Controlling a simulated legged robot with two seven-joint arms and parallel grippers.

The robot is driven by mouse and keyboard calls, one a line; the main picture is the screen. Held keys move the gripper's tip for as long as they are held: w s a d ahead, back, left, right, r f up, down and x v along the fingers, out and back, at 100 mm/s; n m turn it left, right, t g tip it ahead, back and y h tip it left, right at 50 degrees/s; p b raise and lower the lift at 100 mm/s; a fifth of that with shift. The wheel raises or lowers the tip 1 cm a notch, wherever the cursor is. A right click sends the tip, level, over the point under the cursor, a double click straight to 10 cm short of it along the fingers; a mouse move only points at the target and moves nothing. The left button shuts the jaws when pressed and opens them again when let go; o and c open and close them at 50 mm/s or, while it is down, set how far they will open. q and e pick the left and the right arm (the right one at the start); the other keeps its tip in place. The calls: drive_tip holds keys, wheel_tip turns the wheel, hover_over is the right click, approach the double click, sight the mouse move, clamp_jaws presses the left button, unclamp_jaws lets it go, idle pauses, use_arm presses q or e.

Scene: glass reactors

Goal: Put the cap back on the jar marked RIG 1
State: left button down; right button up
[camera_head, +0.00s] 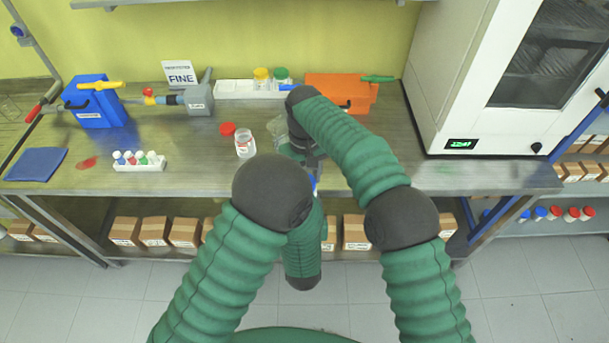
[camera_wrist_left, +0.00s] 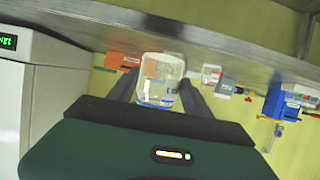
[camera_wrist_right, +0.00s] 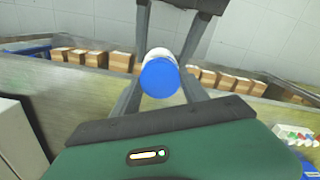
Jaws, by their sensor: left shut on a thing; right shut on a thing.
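A blue cap (camera_wrist_right: 160,77) shows face-on between the fingers of my right gripper (camera_wrist_right: 161,88) in the right wrist view. A pale part, possibly the jar, shows just behind the cap; I cannot tell whether they touch. My left gripper (camera_wrist_left: 161,92) is shut on a clear glass jar (camera_wrist_left: 160,75) with a white label. Its dark marking is upside down and too small to read surely. In the head view my arms hide most of both grippers; only a small blue patch of the cap (camera_head: 314,184) shows.
An open clear jar (camera_head: 245,146) and a red cap (camera_head: 227,129) stand on the bench. Another clear vessel (camera_head: 277,128) is partly hidden by my right arm. A rack of small bottles (camera_head: 138,162), a blue box (camera_head: 96,103) and an orange box (camera_head: 335,91) surround them. A white cabinet (camera_head: 455,90) stands right.

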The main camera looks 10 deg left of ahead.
drive_tip(key=m, duration=0.6)
drive_tip(key=shift+a, duration=0.1)
drive_tip(key=o, duration=1.3)
drive_tip(key=shift+r, duration=0.1)
drive_tip(key=shift+r, duration=2.2)
drive_tip(key=shift+c, duration=0.4)
